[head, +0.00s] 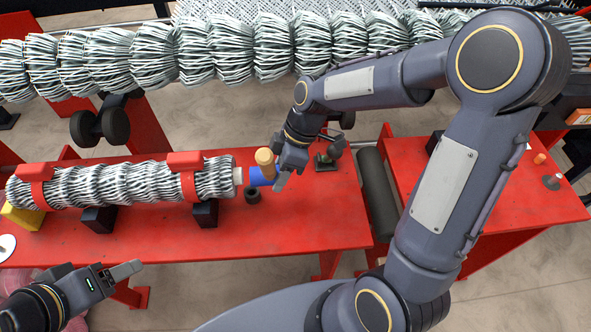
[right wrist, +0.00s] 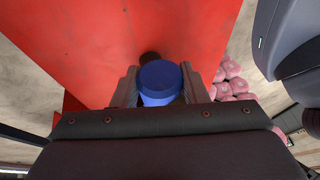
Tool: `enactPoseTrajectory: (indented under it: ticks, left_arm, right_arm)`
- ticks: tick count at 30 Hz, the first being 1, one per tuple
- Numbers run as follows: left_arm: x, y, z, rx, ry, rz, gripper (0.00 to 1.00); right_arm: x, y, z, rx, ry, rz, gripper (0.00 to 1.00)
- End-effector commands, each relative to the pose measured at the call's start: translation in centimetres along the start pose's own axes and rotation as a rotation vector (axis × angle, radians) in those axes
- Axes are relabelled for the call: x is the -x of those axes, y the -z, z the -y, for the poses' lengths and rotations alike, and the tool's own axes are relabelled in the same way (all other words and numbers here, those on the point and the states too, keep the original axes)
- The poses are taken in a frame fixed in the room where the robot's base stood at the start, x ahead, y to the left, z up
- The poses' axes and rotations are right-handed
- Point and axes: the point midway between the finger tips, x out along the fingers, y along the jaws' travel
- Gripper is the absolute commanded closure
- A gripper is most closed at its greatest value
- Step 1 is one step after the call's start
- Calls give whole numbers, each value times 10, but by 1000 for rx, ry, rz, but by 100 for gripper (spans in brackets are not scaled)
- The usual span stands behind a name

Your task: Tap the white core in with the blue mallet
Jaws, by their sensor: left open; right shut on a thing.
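The wire mesh roll (head: 120,184) lies in red clamps on the red table. The white core (head: 238,176) sticks a little out of the roll's right end. The blue mallet (head: 259,177) is just right of the core; whether they touch I cannot tell. A tan wooden part (head: 264,157) shows just above its blue part. My right gripper (head: 277,178) is shut on the mallet; in the right wrist view its blue round end (right wrist: 160,78) sits between the fingers. My left gripper (head: 126,270) is open and empty, in front of the table.
A black ring (head: 252,195) is on the red table (head: 320,225) below the mallet. A black roller (head: 377,190) is at the table's right end. A large mesh roll (head: 230,50) spans the back. Pink rolls (right wrist: 232,80) show past the table edge. The front right tabletop is clear.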

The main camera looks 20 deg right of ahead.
Motion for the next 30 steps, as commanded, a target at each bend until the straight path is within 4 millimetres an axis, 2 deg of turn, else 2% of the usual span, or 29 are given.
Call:
enactPoseTrajectory:
  ticks: [2, 9, 20, 30]
  left_arm:
    - [2, 1, -1, 0, 0, 0, 38]
    - [-1, 0, 0, 0, 0, 0, 38]
    - [1, 0, 0, 0, 0, 0, 38]
    - [0, 0, 0, 0, 0, 0, 38]
  right_arm:
    - [-2, 10, 1, 4, 1, -1, 95]
    - [4, -8, 0, -1, -2, -3, 95]
    - [12, -14, 0, 1, -2, -2, 95]
    - [11, -10, 0, 4, -1, -2, 95]
